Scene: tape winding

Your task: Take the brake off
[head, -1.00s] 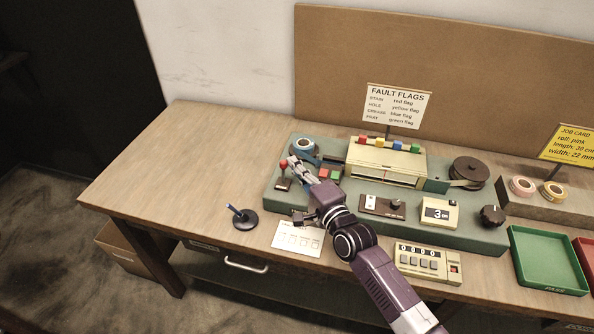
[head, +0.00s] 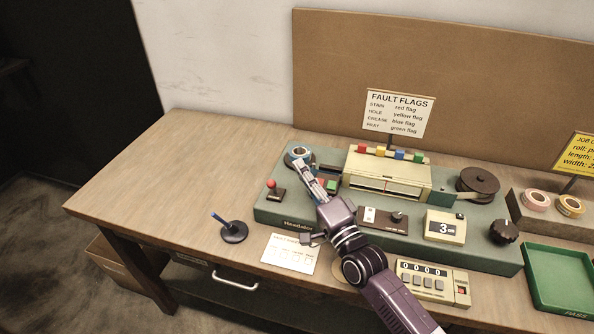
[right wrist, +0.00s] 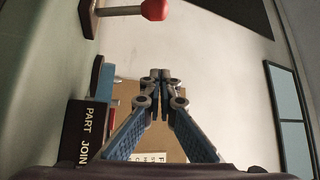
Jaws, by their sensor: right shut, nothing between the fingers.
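A lever with a red knob (head: 272,184) stands at the left end of the green machine base (head: 300,228); I take it as the brake lever. The red knob also shows at the top of the right wrist view (right wrist: 155,10). My right gripper (head: 302,166) is to the right of the lever, apart from it, above the machine near the tape roll (head: 298,153). In the right wrist view its fingertips (right wrist: 160,75) are together and empty. My left gripper is not in view.
Red and green buttons (head: 331,185) lie close beside the right gripper. A blue-handled stand (head: 234,232) and a white card (head: 289,254) are in front of the machine. A counter (head: 433,282) and a green tray (head: 560,282) are at right. The table's left part is clear.

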